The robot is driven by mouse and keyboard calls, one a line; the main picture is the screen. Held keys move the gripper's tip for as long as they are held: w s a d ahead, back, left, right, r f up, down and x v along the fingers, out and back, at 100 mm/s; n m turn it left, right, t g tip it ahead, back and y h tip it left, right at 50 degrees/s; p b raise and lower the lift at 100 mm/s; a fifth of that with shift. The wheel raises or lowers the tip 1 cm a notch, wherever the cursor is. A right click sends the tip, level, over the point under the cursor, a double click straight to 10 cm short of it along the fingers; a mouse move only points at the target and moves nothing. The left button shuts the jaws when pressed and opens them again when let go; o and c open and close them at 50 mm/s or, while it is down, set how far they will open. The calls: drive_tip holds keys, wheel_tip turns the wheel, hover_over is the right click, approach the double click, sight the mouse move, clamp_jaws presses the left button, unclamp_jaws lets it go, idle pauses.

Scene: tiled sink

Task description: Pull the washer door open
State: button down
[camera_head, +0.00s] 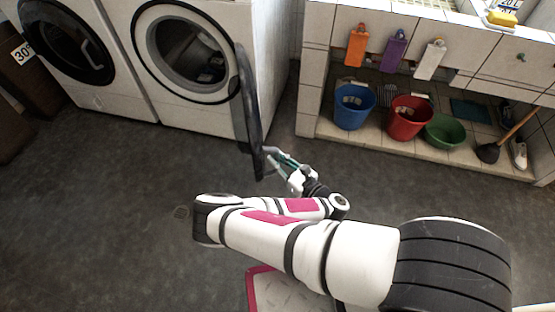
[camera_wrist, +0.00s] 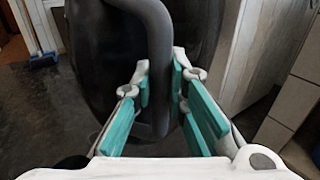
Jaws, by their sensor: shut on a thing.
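The white washer (camera_head: 262,40) stands at the back centre, with its round opening and dark drum (camera_head: 195,48) uncovered. Its dark round door (camera_head: 250,95) is swung out and seen nearly edge-on. My gripper (camera_head: 268,155) is at the door's free edge, over the floor in front of the washer. In the wrist view, its teal finger pads are closed around the dark curved door handle (camera_wrist: 158,60), which runs down between them. The exact contact of the pads with the handle is partly hidden.
Another washer with a shut black door (camera_head: 62,40) stands at left. At right, a tiled sink unit holds a blue bucket (camera_head: 354,106), a red bucket (camera_head: 409,118) and a green basin (camera_head: 445,131) on its low shelf. Grey floor (camera_head: 110,180) is clear at left.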

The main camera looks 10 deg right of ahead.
drive_tip(key=shift+w, duration=0.1)
drive_tip(key=c, duration=1.6)
unclamp_jaws()
drive_tip(key=shift+o, duration=0.2)
